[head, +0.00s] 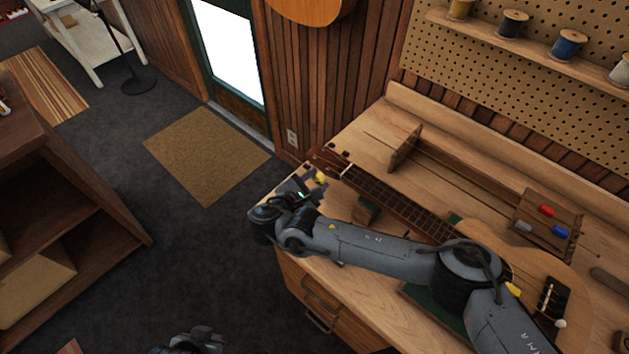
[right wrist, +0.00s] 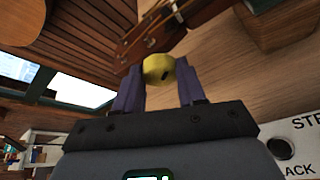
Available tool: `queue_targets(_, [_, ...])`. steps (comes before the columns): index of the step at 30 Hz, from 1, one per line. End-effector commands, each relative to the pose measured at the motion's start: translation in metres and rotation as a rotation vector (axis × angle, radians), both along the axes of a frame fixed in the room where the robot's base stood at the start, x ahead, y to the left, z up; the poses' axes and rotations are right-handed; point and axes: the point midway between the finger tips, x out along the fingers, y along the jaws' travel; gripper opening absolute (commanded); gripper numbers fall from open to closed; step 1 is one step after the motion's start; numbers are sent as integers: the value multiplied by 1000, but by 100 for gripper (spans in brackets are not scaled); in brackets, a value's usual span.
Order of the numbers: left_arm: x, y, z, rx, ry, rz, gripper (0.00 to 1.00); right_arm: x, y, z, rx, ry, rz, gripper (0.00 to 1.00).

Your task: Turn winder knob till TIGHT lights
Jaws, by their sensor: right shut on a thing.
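My right gripper (head: 315,179) is at the headstock end of the ukulele, at the bench's left end. In the right wrist view its two purple fingers (right wrist: 158,84) are shut on the yellow winder knob (right wrist: 158,68), one on each side. The knob also shows in the head view (head: 321,176). The ukulele (head: 400,203) lies on the bench, its neck pointing left, partly hidden by my right arm. A white label plate (right wrist: 297,152) shows part of its lettering, "STE" and "ACK", and a dark round spot. I cannot see the word TIGHT. A dark part, perhaps my left gripper (head: 190,341), shows at the bottom edge.
Thread spools stand on a shelf (head: 540,40) above.

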Motion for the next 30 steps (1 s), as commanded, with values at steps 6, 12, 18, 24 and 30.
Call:
queue_targets(6, [0, -1, 0, -2, 0, 1, 0, 0, 0, 1, -1, -1, 0, 50])
queue_targets(12, [0, -2, 0, -9, 0, 6, 0, 0, 0, 1, -1, 1, -1, 50])
queue_targets(18, [0, -3, 0, -14, 0, 9, 0, -6, 5, 3, -1, 1, 0, 50])
queue_targets(24, [0, -3, -1, -12, 1, 9, 0, -28, 20, 13, 1, 2, 3, 50])
queue_targets(30, [0, -2, -3, -8, 0, 5, 0, -55, 38, 25, 0, 1, 3, 50])
